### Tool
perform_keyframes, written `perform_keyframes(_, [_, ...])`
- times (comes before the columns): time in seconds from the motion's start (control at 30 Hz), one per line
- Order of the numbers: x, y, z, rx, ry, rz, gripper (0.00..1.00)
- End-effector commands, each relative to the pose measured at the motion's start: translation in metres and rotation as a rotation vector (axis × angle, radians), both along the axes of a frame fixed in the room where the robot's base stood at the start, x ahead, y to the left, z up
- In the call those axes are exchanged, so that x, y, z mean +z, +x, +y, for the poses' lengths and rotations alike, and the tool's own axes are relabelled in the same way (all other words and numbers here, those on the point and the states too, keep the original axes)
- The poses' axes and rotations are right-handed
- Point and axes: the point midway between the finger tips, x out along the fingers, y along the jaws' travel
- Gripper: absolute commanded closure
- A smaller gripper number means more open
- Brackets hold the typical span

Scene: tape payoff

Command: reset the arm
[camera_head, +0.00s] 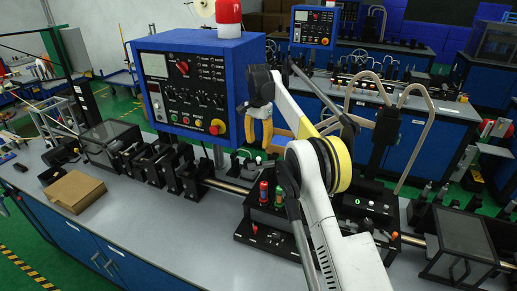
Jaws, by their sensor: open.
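My arm rises from the bottom of the head view and bends at a yellow-ringed joint. It reaches up and left to a dark wrist beside the blue control box. My gripper (258,138) hangs below that wrist, with two yellow fingers pointing down and a gap between them. It is open, and I see nothing held. It appears in front of the lower right side of the blue control box (190,85); I cannot tell the exact distance between them.
A grey workbench (135,235) runs across the view, with a cardboard box (75,191) at left. A row of black fixtures (180,172) stands behind it. A red beacon (228,18) tops the control box.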

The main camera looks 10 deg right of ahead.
Motion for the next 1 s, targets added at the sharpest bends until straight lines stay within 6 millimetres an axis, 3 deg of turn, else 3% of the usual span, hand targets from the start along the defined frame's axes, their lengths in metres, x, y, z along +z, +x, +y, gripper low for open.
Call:
perform_keyframes(0.33, [0.004, -0.001, 0.0, 0.006, 0.001, -0.005, 0.59])
perform_keyframes(0.57, [0.04, -0.028, -0.004, 0.096, -0.002, -0.078, 0.59])
perform_keyframes(0.8, [0.079, -0.101, -0.01, 0.25, -0.021, -0.201, 0.59])
perform_keyframes(1.0, [0.083, -0.184, -0.015, 0.376, -0.053, -0.299, 0.59])
